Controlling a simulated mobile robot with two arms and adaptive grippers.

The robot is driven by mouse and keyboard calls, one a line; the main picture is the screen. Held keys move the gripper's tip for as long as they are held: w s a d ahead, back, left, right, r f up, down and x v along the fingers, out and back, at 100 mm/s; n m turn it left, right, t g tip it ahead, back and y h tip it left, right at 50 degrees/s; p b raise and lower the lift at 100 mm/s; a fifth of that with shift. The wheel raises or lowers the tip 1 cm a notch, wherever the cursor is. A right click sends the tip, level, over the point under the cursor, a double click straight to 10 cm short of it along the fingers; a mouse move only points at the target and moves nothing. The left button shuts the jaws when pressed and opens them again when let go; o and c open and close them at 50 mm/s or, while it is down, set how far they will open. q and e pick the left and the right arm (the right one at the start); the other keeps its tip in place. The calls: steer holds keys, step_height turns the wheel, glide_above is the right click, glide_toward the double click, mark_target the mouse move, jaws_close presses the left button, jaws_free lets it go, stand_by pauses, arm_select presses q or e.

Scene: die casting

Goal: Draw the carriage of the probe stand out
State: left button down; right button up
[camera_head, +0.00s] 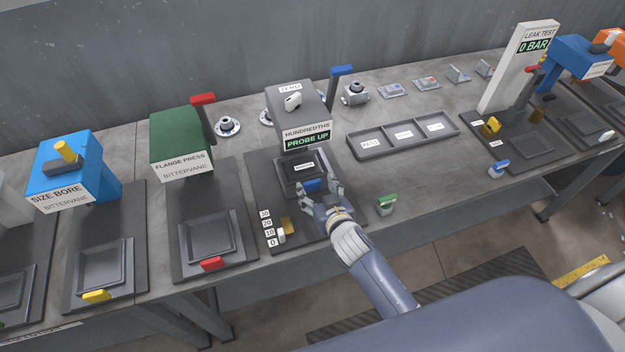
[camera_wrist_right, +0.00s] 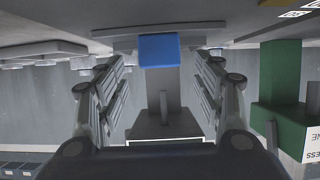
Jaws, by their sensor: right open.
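The probe stand (camera_head: 306,120) is a grey machine with a sign reading "HUNDREDTHS" and "PROBE UP". Its carriage (camera_head: 290,172) is a dark square tray under the head, with a blue handle (camera_head: 314,185) at its front. In the right wrist view the blue handle (camera_wrist_right: 159,50) lies between the fingers. My right gripper (camera_head: 322,188) is at the front of the carriage with its fingers open on both sides of the handle. I cannot tell whether a finger touches it. My left gripper is not in view.
A scale marked 0 to 30 with a white knob (camera_head: 281,236) stands at the stand's front left. The flange press (camera_head: 182,143) is to the left. A three-part tray (camera_head: 372,155) and a green-topped block (camera_head: 386,204) are to the right.

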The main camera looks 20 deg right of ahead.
mark_target(313, 183)
steer(key=shift+x, duration=2.35)
steer(key=shift+s, duration=0.1)
